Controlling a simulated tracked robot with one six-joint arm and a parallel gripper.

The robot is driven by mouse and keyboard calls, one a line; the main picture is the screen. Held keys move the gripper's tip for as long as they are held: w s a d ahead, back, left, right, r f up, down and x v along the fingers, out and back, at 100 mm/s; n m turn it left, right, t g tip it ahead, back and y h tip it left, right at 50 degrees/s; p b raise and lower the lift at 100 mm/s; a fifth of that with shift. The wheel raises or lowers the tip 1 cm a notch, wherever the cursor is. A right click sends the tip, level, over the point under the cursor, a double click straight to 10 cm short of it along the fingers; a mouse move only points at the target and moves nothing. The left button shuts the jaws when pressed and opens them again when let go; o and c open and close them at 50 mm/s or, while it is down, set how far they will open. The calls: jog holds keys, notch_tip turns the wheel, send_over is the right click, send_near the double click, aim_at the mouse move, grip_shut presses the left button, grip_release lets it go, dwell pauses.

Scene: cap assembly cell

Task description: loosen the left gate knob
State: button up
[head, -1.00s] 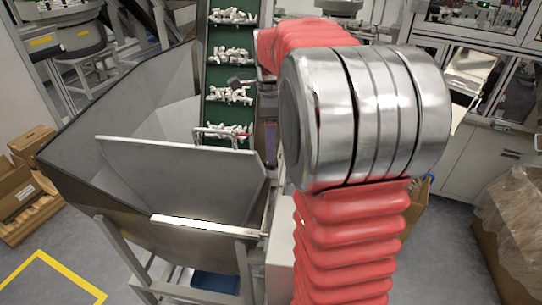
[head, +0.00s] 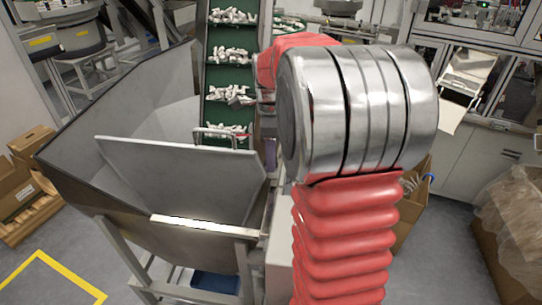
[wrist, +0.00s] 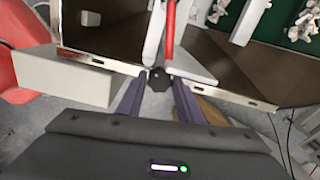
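A small black knob (wrist: 158,80) shows in the wrist view, in the gap between two brown-grey panels with light metal edges. My gripper (wrist: 159,90) has its two purple-grey fingers apart, one on each side of the knob in the picture. I cannot tell whether either finger touches it. In the head view my arm hides the knob, and only a sliver of what looks like a purple finger shows beside the hopper's right edge.
A large grey metal hopper (head: 120,165) stands at the left. A green conveyor (head: 229,76) with white parts rises behind it. A white bar with a red strip (wrist: 170,30) lies just beyond the knob. A cardboard box (head: 412,205) stands right of my arm.

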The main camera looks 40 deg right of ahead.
jog(key=c, duration=0.5)
jog(key=shift+c, duration=0.2)
jog(key=shift+n, duration=1.4)
jog(key=o, duration=1)
jog(key=shift+o, duration=0.2)
jog(key=shift+r, duration=0.1)
